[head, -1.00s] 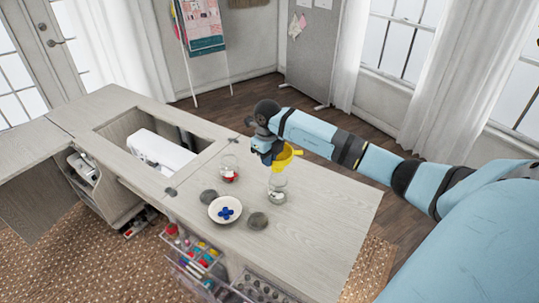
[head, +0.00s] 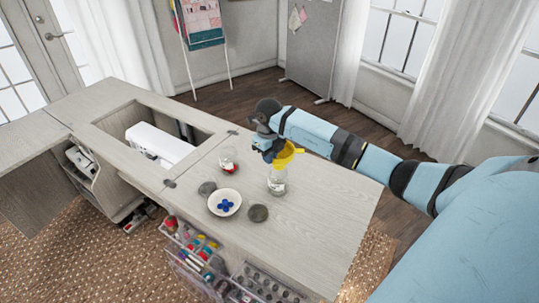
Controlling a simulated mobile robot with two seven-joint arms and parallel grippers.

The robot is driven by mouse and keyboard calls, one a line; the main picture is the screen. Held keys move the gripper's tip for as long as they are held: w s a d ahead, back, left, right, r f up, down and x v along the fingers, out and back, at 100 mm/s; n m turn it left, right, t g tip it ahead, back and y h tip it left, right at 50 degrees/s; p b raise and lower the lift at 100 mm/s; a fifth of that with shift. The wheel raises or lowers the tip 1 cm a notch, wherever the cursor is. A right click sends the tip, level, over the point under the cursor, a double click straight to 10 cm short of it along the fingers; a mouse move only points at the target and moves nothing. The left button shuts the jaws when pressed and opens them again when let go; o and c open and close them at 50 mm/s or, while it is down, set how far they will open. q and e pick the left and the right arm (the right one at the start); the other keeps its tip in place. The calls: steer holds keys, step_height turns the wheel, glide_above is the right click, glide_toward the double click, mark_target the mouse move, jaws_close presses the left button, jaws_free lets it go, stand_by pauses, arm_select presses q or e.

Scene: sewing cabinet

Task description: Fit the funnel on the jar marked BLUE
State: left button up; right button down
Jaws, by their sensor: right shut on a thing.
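The yellow funnel (head: 289,153) is held in my right gripper (head: 272,152), which is shut on it. The funnel is over a clear glass jar (head: 277,181) on the cabinet top. Its lower end is close to the jar's mouth; I cannot tell whether they touch. A second glass jar (head: 228,158) with something red in it stands further back to the left. The writing on the jars is too small to read, so I cannot tell which is marked BLUE. My left gripper is not in view.
A white bowl (head: 213,206) with several blue pieces stands in front of the jars. Two dark grey discs (head: 207,188) (head: 258,213) lie beside it. A white sewing machine (head: 159,144) sits in the recess at left. The cabinet top (head: 330,205) is clear at right.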

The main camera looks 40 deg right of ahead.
steer(key=shift+f+b, duration=0.55)
steer(key=shift+f, duration=0.35)
steer(key=shift+f+b, duration=0.5)
steer(key=shift+f, duration=0.35)
steer(key=shift+f, duration=0.3)
steer(key=c, duration=1.2)
jaws_free()
step_height(320, 180, up, 14)
steer(key=shift+f+b, duration=0.1)
steer(key=shift+b, duration=0.45)
steer(key=shift+a, duration=0.1)
